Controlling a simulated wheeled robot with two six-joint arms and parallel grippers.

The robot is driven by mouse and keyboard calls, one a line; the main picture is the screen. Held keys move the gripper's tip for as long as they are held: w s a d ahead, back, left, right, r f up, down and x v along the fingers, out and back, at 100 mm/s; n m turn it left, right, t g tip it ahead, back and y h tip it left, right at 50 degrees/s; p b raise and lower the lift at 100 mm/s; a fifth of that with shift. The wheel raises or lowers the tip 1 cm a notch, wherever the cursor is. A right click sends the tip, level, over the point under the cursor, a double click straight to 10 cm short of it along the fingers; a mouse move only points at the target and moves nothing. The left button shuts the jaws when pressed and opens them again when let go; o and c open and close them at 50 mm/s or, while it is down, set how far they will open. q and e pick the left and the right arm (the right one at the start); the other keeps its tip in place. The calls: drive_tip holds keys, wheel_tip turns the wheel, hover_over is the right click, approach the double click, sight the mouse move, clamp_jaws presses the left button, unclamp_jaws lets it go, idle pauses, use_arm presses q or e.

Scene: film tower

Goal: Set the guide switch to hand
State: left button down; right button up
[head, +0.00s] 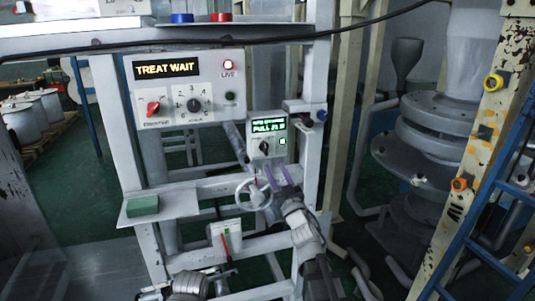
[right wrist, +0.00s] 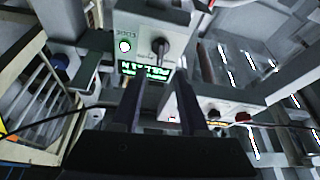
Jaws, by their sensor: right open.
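The guide box (head: 254,152) is a small pale unit with a green-lit display (head: 269,126) and a dark rotary knob (head: 264,147), which I take as the guide switch. The right wrist view shows the same box inverted, with the knob (right wrist: 160,47) and display (right wrist: 147,70). The knob's labels are too small to read. My right gripper (head: 278,177) is open and empty, just below and in front of the box, apart from the knob. In the wrist view its two fingers (right wrist: 158,92) point toward the box. Part of my left arm shows low; its jaws are unclear.
A handwheel (head: 253,194) sits just left of my right gripper. A larger panel (head: 190,88) reads TREAT WAIT, with a red switch (head: 153,107) and a black dial (head: 193,105). A green block (head: 143,205) lies on the shelf. A yellowed post (head: 468,150) stands right.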

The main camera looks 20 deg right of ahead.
sight(266, 149)
drive_tip(key=p+x, duration=0.3)
drive_tip(key=x, duration=0.5)
drive_tip(key=shift+s, duration=0.1)
clamp_jaws()
idle(0.4)
